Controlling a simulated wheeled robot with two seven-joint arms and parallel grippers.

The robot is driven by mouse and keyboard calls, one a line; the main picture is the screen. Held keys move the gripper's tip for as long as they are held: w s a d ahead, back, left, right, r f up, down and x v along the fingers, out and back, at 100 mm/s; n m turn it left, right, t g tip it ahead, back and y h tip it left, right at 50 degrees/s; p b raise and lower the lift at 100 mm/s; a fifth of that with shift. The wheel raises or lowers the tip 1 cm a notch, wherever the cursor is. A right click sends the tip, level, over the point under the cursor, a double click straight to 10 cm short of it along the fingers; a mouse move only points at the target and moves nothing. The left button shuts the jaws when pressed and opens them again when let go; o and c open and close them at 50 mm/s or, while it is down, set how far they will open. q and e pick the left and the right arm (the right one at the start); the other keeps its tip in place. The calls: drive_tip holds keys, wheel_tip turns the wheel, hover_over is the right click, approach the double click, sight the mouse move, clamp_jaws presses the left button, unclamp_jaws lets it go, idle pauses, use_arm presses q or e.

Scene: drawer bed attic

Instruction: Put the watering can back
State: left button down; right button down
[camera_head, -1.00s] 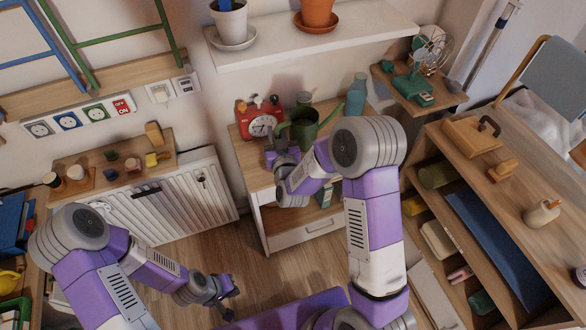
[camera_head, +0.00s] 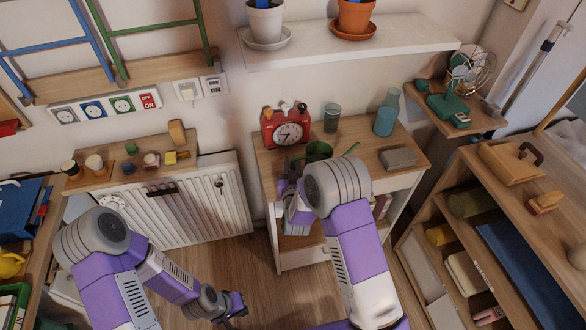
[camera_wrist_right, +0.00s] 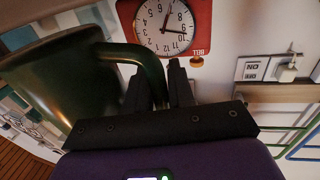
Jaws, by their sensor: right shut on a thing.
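The dark green watering can (camera_head: 318,151) is in front of the red alarm clock at the small cabinet, its lower part hidden behind my right arm. Its spout points right. In the right wrist view the can's body (camera_wrist_right: 45,85) fills the left side. My right gripper (camera_wrist_right: 158,92) is shut on its curved handle (camera_wrist_right: 150,62). In the head view the right gripper (camera_head: 291,172) is partly hidden by its arm. I cannot tell whether the can touches the cabinet top. My left gripper (camera_head: 236,305) hangs low over the floor, away from the can; its jaws are unclear.
The cabinet top (camera_head: 350,155) holds the red clock (camera_head: 286,127), a glass (camera_head: 332,118), a blue-green bottle (camera_head: 387,113) and a grey box (camera_head: 398,158). A white shelf (camera_head: 350,43) with two pots hangs above. A wooden shelf unit (camera_head: 470,165) stands right.

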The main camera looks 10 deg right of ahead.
drive_tip(key=shift+f, duration=0.7)
drive_tip(key=c, duration=1)
unclamp_jaws()
drive_tip(key=shift+f, duration=0.1)
drive_tip(key=shift+o, duration=0.2)
